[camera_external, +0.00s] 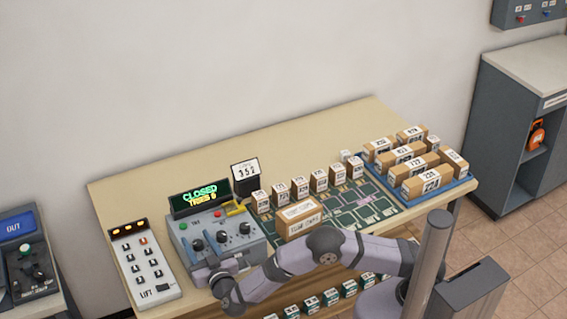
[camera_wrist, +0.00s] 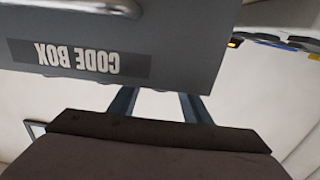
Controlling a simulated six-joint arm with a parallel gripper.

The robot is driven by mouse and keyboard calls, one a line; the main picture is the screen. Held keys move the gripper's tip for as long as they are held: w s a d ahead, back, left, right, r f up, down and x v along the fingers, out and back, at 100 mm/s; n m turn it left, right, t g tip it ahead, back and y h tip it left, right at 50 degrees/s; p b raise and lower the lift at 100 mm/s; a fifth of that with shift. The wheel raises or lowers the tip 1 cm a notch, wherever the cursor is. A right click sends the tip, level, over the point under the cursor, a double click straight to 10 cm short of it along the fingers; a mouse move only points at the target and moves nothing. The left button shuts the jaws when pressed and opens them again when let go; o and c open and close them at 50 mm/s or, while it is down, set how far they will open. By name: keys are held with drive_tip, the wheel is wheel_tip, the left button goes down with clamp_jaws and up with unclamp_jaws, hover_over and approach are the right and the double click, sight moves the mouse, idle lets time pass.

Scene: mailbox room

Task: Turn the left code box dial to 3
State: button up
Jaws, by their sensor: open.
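The grey code box (camera_external: 262,252) stands on the table with a row of three dark dials on its top. The left dial (camera_external: 198,245) is at the end of the row nearest my gripper; its setting is too small to read. A lit display behind reads CLOSED and TRIES 6. My gripper (camera_external: 203,272) is low at the box's front left. In the wrist view, the box's front (camera_wrist: 110,60) shows an upside-down CODE BOX label. My open gripper (camera_wrist: 160,100) has two spread fingers passing behind the panel edge, which hides their tips. The dial is hidden there; contact cannot be told.
A card (camera_external: 245,170) reading 352 stands behind the box. A white LIFT panel (camera_external: 147,268) is close on the left. A carton (camera_external: 299,219), several small boxes and a blue tray (camera_external: 462,181) of parcels stand to the right. The table's back left is clear.

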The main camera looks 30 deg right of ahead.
drive_tip(key=c, duration=1)
drive_tip(key=shift+c, duration=0.2)
drive_tip(key=shift+d+r+n+y, duration=0.1)
drive_tip(key=shift+n+y, duration=0.5)
drive_tip(key=shift+y, duration=0.3)
drive_tip(key=shift+n+g+y, duration=0.3)
drive_tip(key=shift+n+y, duration=0.7)
drive_tip(key=shift+y, duration=0.6)
